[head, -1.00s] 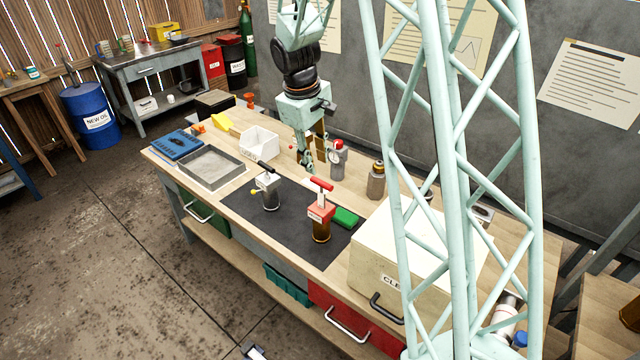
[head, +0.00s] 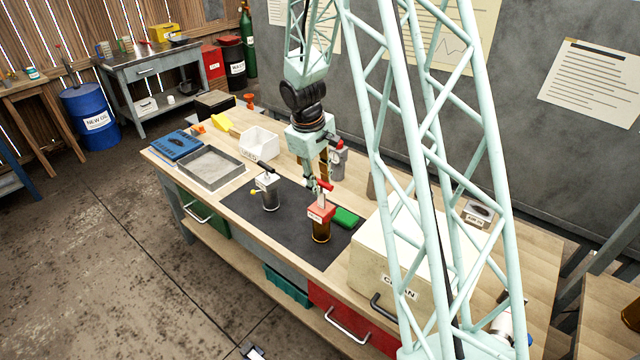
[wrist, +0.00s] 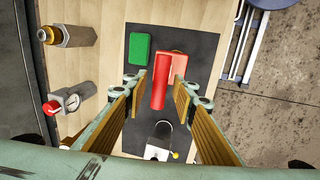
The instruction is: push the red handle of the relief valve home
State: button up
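The red handle (head: 326,186) is a bar on top of a red block with an amber bowl (head: 321,228), standing upright on the dark mat. In the wrist view the red handle (wrist: 159,90) runs lengthwise in the gap between my fingertips, above the red block (wrist: 174,65). My gripper (head: 315,182) points down over it, and it also shows in the wrist view (wrist: 160,84). The fingers are open, with a gap visible on each side of the handle. I cannot tell whether the tips are level with the handle or just above it.
A grey cup with a yellow knob (head: 270,192) stands left on the mat (head: 245,204). A green block (head: 345,217) lies right of the red block. A gauge unit (head: 339,163) stands behind my gripper. A cream box (head: 372,250) stands at the right.

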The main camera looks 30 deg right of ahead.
aim_at(320, 206)
jog(key=shift+f, duration=0.15)
jog(key=shift+c, duration=0.4)
grip_shut()
jog(key=shift+f, duration=0.1)
jog(key=shift+f+b, duration=2.25)
jog(key=shift+f, duration=0.55)
jog(key=shift+s+f, duration=0.1)
